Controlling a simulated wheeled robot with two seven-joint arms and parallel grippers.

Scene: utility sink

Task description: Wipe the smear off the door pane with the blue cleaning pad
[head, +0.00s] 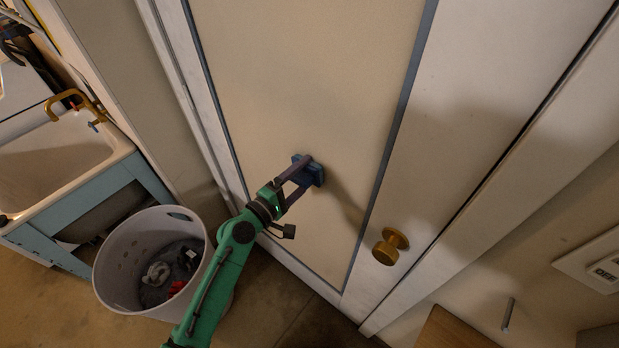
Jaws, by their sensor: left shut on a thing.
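My left gripper (294,179) is shut on the blue cleaning pad (316,174) at the lower middle of the door pane (310,70). The pad is at the pane's face, and a shadow falls to its lower right. I cannot tell for certain whether it presses on the pane. The pane is a plain beige panel with a thin grey-blue edge strip. I see no smear on the part in view; the arm and pad hide a small part of it. My right gripper is not in view.
A brass knob (390,246) sticks out from the door frame, right of the pad. A white basket (110,268) holding several items stands on the floor beside my left arm. A sink (62,150) with a brass tap is at the left. A wooden piece (450,330) is at bottom right.

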